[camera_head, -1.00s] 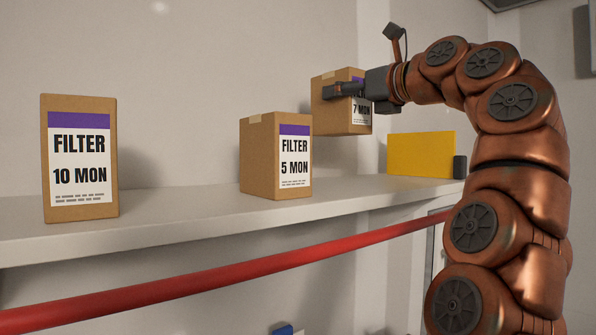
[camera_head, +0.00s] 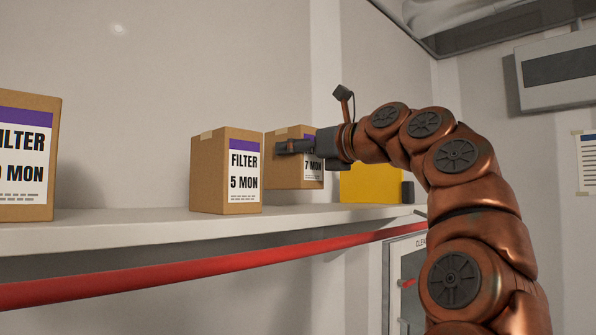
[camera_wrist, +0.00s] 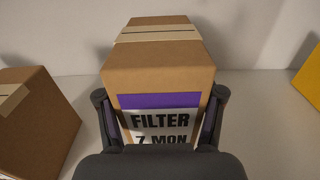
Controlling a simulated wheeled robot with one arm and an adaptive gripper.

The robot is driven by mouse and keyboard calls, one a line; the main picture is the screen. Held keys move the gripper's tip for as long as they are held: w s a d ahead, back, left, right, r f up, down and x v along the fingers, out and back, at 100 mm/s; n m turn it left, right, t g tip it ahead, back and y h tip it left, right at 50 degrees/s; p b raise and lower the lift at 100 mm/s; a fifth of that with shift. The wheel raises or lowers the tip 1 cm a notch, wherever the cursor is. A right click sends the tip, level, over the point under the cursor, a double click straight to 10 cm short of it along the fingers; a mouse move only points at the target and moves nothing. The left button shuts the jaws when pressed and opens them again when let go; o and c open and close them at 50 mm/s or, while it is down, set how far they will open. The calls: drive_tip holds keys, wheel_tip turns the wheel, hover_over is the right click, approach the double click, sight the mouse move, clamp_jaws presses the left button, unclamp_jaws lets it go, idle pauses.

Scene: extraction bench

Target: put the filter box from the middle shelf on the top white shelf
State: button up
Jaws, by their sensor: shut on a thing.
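The filter box marked "7 MON" (camera_head: 284,172) is a brown carton with a purple band and a white label. My gripper (camera_head: 295,147) is shut on it, with one finger on each side of the box, as the wrist view (camera_wrist: 160,122) shows. The box (camera_wrist: 158,78) is upright, at or just above the white shelf (camera_head: 120,235); I cannot tell whether it touches. It is to the right of the "5 MON" filter box (camera_head: 226,172) and in front of the wall. Part of its label is hidden behind my gripper.
A larger-looking filter box (camera_head: 25,160) stands at the left end of the view. A yellow object (camera_head: 368,186) is at the right of the shelf. A red bar (camera_head: 200,267) runs along below the shelf's front. The shelf between the left and "5 MON" boxes is clear.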

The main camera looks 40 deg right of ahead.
sight(299, 168)
drive_tip(key=shift+f, duration=0.1)
drive_tip(key=shift+f, duration=1.65)
drive_tip(key=o, duration=1.3)
drive_tip(key=shift+f, duration=0.1)
drive_tip(key=shift+s+b, duration=0.1)
drive_tip(key=shift+b, duration=0.2)
drive_tip(key=s, duration=0.4)
drive_tip(key=s+d+b, duration=0.1)
drive_tip(key=s, duration=0.2)
drive_tip(key=s+b, duration=0.1)
drive_tip(key=s, duration=0.3)
drive_tip(key=shift+s+d, duration=0.3)
drive_tip(key=shift+s, duration=0.05)
